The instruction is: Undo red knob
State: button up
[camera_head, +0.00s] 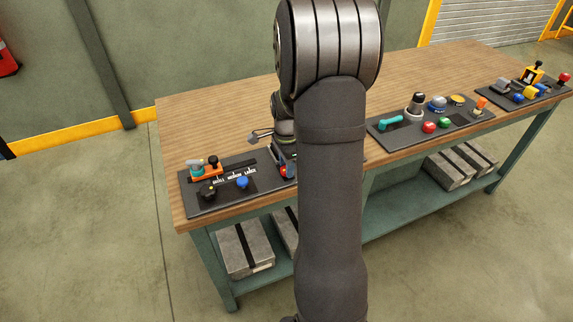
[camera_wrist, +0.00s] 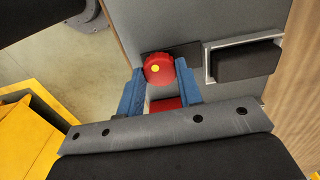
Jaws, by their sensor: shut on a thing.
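In the wrist view the red knob (camera_wrist: 159,68) is a round, ridged cap with a yellow dot on its top. My gripper (camera_wrist: 160,84) has blue fingers, one on each side of the knob, and is shut on it. A second red part (camera_wrist: 165,103) shows between the fingers, closer to the palm; I cannot tell what it is. In the head view my gripper (camera_head: 288,168) is at the right end of the left panel (camera_head: 225,203), mostly hidden behind my arm. The knob itself cannot be made out clearly there.
Two more panels with controls stand to the right on the wooden table (camera_head: 420,70). A black block in a grey frame (camera_wrist: 245,60) is right of the knob.

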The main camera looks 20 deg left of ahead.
jog(key=n, duration=0.5)
jog(key=shift+n, duration=0.3)
jog(key=n, duration=0.6)
jog(key=shift+s+f, duration=0.1)
jog(key=n, duration=0.5)
jog(key=shift+n, duration=0.4)
jog(key=n, duration=0.5)
jog(key=shift+d, duration=0.1)
jog(key=shift+n, duration=0.4)
jog(key=o, duration=1)
